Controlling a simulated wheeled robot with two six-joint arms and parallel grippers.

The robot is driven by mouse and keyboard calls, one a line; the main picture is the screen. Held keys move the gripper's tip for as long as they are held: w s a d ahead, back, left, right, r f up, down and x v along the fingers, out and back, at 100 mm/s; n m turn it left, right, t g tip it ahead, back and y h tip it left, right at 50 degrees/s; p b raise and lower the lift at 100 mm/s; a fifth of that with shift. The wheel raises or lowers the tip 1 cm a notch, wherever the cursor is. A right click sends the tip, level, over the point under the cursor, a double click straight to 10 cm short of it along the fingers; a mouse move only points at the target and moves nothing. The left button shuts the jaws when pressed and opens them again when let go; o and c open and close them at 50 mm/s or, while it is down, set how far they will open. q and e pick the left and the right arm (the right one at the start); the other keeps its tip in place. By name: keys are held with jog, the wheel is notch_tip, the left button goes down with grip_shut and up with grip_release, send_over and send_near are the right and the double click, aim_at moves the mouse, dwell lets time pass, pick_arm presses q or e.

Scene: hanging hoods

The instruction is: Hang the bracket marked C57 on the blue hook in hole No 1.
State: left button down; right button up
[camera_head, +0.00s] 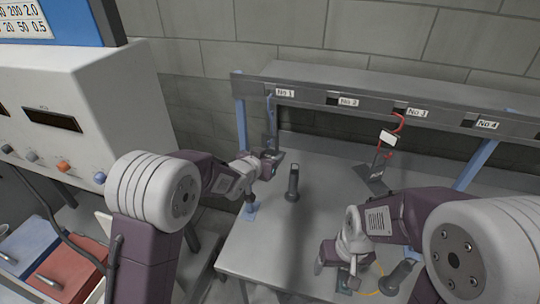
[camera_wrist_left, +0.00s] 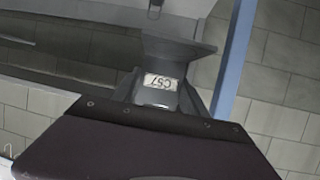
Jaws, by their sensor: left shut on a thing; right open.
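My left gripper (camera_head: 272,158) is shut on a dark grey bracket (camera_head: 277,155), below and in front of the label No 1 (camera_head: 285,93). In the left wrist view the bracket (camera_wrist_left: 178,47) carries a white label, C57 (camera_wrist_left: 162,82), which reads upside down. A slim blue-grey piece, seemingly the blue hook (camera_head: 271,112), hangs from the rail (camera_head: 375,105) by No 1. I cannot tell whether the bracket touches it. My right gripper (camera_head: 348,277) is open, low over the front of the table.
A red hook (camera_head: 399,122) at No 3 has a white tag and a dark piece (camera_head: 377,176) below it. Blue posts (camera_head: 241,125) carry the rail. A white instrument case (camera_head: 75,95) stands at left.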

pick_arm(q)
jog(key=shift+f+b, duration=0.85)
jog(key=c, duration=0.5)
grip_release()
jog(key=shift+s, duration=0.15)
jog(key=shift+s+a+r, duration=0.1)
jog(key=shift+s+a, duration=0.1)
jog(key=shift+s, duration=0.05)
jog(key=b+v, duration=0.2)
jog(key=v, duration=0.6)
jog(key=shift+r, duration=0.15)
